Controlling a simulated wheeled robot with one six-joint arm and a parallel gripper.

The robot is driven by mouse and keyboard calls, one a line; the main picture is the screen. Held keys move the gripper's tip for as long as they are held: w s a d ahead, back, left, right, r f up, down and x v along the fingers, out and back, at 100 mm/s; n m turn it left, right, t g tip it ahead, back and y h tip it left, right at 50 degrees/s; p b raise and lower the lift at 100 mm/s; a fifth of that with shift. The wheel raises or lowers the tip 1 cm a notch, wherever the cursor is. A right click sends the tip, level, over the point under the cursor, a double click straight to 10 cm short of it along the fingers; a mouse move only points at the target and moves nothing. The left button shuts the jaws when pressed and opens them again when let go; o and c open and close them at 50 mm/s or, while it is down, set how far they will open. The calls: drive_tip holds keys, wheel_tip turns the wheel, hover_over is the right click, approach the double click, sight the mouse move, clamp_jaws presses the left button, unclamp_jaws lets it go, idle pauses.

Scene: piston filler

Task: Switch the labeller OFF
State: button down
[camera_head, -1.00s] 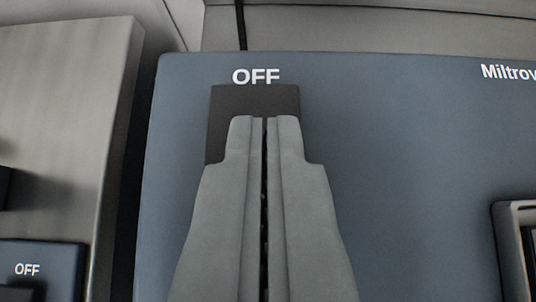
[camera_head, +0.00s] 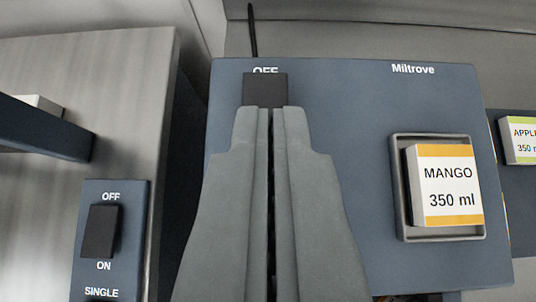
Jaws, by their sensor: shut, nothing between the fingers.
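A blue-grey panel marked Miltrove (camera_head: 340,130) stands in front of me. I cannot read the word labeller on it. Its dark rocker switch (camera_head: 265,89) sits at the upper left, right under the white OFF lettering (camera_head: 265,70). The switch's top edge covers the lower part of that lettering. My gripper (camera_head: 272,110) is shut and empty, its tips in front of the switch. The fingers hide the switch's lower part and anything printed below it. I cannot tell whether the tips touch the switch or which way it is tipped.
A second blue panel (camera_head: 139,230) at lower left has a dark rocker (camera_head: 100,231) between OFF and ON. A framed MANGO 350 ml card (camera_head: 447,186) is to the right. An APPLE card (camera_head: 519,140) is farther right. A dark blue bar (camera_head: 45,130) juts in at left.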

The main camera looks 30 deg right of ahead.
drive_tip(key=shift+v, duration=0.9)
drive_tip(key=shift+w+r, duration=0.1)
approach(268, 76)
drive_tip(key=w+d, duration=0.2)
drive_tip(key=w, duration=0.1)
drive_tip(key=shift+r, duration=0.35)
drive_tip(key=f, duration=0.3)
drive_tip(key=shift+w+d, duration=0.25)
drive_tip(key=shift+w, duration=0.05)
drive_tip(key=shift+w+f, duration=0.1)
drive_tip(key=shift+f, duration=0.6)
